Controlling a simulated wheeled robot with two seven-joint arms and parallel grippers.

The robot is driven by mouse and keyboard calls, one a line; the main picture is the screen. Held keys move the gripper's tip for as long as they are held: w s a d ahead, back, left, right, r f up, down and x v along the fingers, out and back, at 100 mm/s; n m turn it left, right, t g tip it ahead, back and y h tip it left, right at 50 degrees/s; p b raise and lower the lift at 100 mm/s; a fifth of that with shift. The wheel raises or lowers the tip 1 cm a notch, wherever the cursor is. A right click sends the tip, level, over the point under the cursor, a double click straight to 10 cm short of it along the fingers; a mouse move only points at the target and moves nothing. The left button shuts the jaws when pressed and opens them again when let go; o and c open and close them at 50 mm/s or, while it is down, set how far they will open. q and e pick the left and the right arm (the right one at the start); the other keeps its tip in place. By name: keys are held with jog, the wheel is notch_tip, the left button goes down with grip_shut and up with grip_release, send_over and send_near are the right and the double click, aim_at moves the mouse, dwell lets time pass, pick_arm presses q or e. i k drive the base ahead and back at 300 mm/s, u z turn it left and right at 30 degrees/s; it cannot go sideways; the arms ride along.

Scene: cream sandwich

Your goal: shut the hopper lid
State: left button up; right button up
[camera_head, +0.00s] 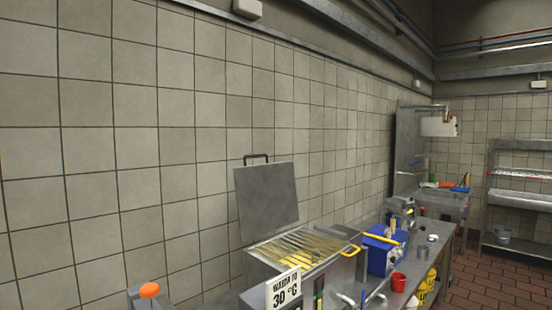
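The hopper lid (267,197) is a flat grey metal plate with a dark handle (256,158) on its top edge. It stands open, close to upright, at the back of the hopper, in front of the tiled wall. The hopper (345,271) is a metal box at the lower middle. Its top is uncovered and shows a metal grille with yellow pieces under the bars. A sign reading "30 °C" (284,290) is at its front. Neither of my grippers can be made out in this view.
A blue container (381,256) with a yellow bar stands right of the hopper. A red cup (398,282) is on the metal counter nearby. A grey part with an orange cap (149,290) is at the lower left. Metal shelves (515,197) stand far right.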

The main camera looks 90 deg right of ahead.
aim_at(267, 195)
jog(key=z, duration=2.8)
